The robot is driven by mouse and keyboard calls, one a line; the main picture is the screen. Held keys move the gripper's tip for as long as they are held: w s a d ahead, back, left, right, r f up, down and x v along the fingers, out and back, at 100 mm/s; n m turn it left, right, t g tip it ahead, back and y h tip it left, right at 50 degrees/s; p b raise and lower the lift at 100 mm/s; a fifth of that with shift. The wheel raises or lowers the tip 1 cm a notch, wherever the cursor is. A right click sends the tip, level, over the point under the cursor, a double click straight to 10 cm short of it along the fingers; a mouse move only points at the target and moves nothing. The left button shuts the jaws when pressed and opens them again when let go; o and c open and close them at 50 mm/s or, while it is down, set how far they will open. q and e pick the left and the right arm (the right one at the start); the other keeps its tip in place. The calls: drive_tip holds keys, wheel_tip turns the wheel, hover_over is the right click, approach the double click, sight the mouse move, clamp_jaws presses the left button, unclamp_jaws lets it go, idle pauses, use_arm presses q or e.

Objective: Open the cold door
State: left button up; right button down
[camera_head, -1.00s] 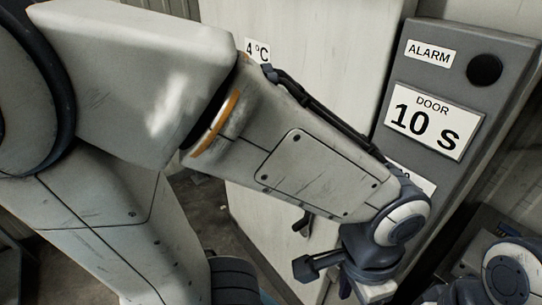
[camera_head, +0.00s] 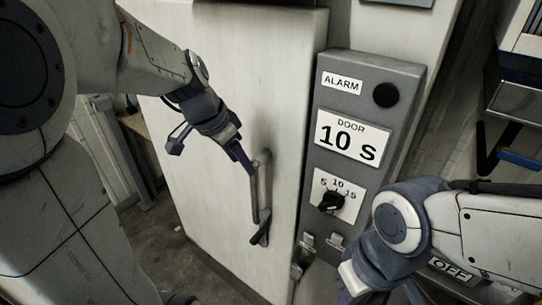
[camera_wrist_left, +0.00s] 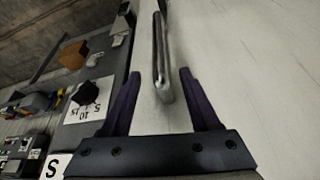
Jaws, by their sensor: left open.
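The white cold door (camera_head: 215,110) appears closed and fills the middle of the head view. Its grey vertical bar handle (camera_head: 256,203) is near the door's right edge. My left gripper (camera_head: 247,164) is by the handle's upper end. In the left wrist view the handle (camera_wrist_left: 159,50) stands in line with the gap between the open fingers (camera_wrist_left: 160,82), its near end around the fingertips. I see no grip on it. My right gripper (camera_head: 375,295) is low in the head view, cut by the bottom edge, and its jaws are unclear.
A grey control panel (camera_head: 383,130) with ALARM and DOOR 10 S labels and a black dial (camera_head: 331,201) stands right of the door. It also shows at the left of the wrist view. Bare floor (camera_head: 160,235) lies left of and below the door.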

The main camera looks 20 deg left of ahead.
sight(255, 181)
use_arm(q)
drive_tip(key=p+x, duration=0.1)
drive_tip(key=x, duration=0.9)
drive_tip(key=shift+s, duration=0.1)
clamp_jaws()
idle(1.1)
